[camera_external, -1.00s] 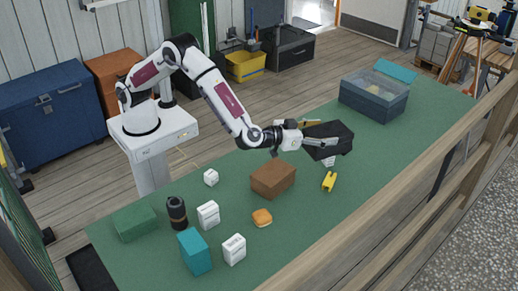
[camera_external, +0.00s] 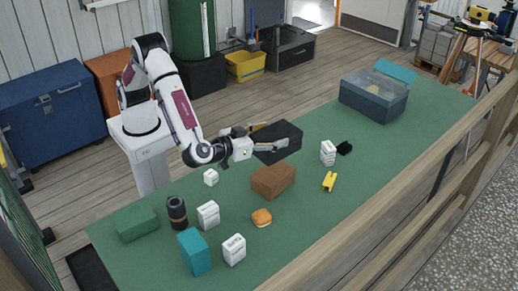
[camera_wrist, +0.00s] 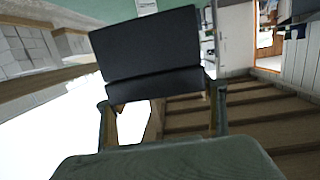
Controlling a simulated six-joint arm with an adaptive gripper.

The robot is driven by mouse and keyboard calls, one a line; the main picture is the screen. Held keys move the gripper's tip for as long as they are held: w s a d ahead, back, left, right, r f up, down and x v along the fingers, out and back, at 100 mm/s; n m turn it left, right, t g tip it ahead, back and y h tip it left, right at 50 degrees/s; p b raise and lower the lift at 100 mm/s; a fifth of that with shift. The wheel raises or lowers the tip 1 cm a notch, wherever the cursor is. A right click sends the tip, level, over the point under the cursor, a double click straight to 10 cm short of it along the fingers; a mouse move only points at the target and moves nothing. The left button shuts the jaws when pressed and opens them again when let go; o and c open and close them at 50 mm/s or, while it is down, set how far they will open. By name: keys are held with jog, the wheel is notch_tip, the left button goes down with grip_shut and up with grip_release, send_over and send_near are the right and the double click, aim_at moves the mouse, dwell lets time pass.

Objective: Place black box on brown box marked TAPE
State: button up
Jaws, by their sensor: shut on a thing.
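The black box (camera_external: 280,139) is held in the air by my gripper (camera_external: 266,141), which is shut on it. In the wrist view the black box (camera_wrist: 150,50) fills the upper middle between the two fingers (camera_wrist: 160,115). The brown box (camera_external: 273,181) stands on the green table, a little below the black box in the external view. The black box appears above and slightly behind it, apart from it. I cannot read any marking on the brown box.
A white box (camera_external: 328,152), a small black object (camera_external: 344,148) and a yellow piece (camera_external: 330,181) lie to the right on the green table (camera_external: 350,210). An orange bun-like item (camera_external: 261,217) lies in front. A teal box (camera_external: 194,251) and a dark cylinder (camera_external: 177,212) stand left.

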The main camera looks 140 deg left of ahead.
jog(key=shift+s+a+r+g, duration=0.1)
jog(key=shift+s+r+g, duration=0.15)
jog(key=shift+s, duration=0.2)
jog(key=shift+f, duration=0.1)
send_over(268, 175)
jog(key=shift+a+f, duration=0.1)
jog(key=shift+f, duration=3)
jog(key=shift+f, duration=1.85)
jog(key=shift+f, duration=0.1)
jog(key=o, duration=1.4)
jog(key=shift+f, duration=0.1)
jog(key=shift+o, duration=0.2)
